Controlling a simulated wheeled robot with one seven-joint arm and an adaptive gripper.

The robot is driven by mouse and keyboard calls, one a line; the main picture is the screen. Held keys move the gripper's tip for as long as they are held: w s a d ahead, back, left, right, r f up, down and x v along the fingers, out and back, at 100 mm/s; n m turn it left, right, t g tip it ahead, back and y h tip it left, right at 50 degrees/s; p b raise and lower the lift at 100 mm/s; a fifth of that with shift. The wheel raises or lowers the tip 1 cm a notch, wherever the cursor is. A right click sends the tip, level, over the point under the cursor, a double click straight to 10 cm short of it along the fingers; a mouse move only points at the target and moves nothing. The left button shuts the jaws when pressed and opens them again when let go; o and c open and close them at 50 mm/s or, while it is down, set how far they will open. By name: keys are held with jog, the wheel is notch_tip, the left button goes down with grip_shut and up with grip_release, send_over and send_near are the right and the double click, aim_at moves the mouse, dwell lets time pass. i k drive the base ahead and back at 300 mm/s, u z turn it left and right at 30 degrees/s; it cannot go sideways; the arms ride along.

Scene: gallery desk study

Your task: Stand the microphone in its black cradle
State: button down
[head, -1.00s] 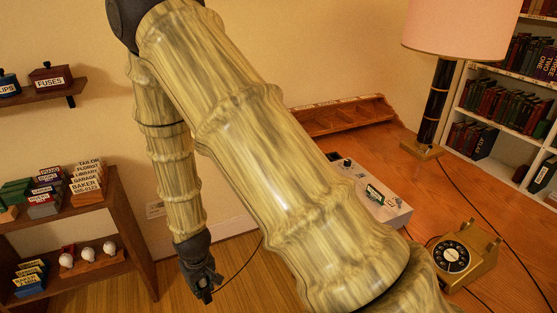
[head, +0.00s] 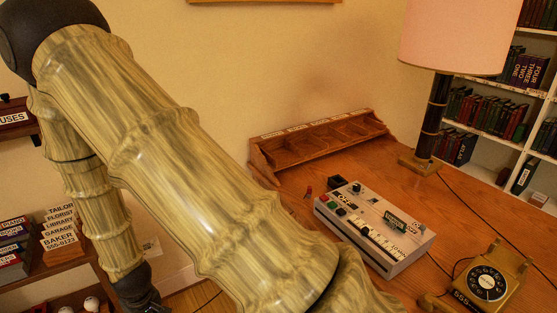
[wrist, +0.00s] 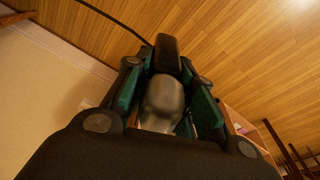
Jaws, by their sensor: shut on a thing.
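In the wrist view, the microphone (wrist: 163,98), a grey body with a black end, sits between the fingers of my gripper (wrist: 165,80). The gripper is shut on it, and a black cable runs from its far end. In the head view my gripper (head: 140,292) is at the lower left, off the desk and partly cut by the frame; the microphone cannot be made out there. A small black block (head: 337,182), possibly the cradle, stands on the desk behind the grey recorder (head: 375,225).
A wooden rack (head: 320,140) stands at the desk's back. A lamp (head: 432,120) and a gold rotary telephone (head: 487,280) stand on the right. A small red object (head: 308,192) is left of the recorder. A shelf with card boxes (head: 58,232) is at the left.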

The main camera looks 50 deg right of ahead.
aim_at(335, 182)
jog(key=u, duration=0.05)
jog(key=i, duration=0.25)
jog(key=z, duration=2)
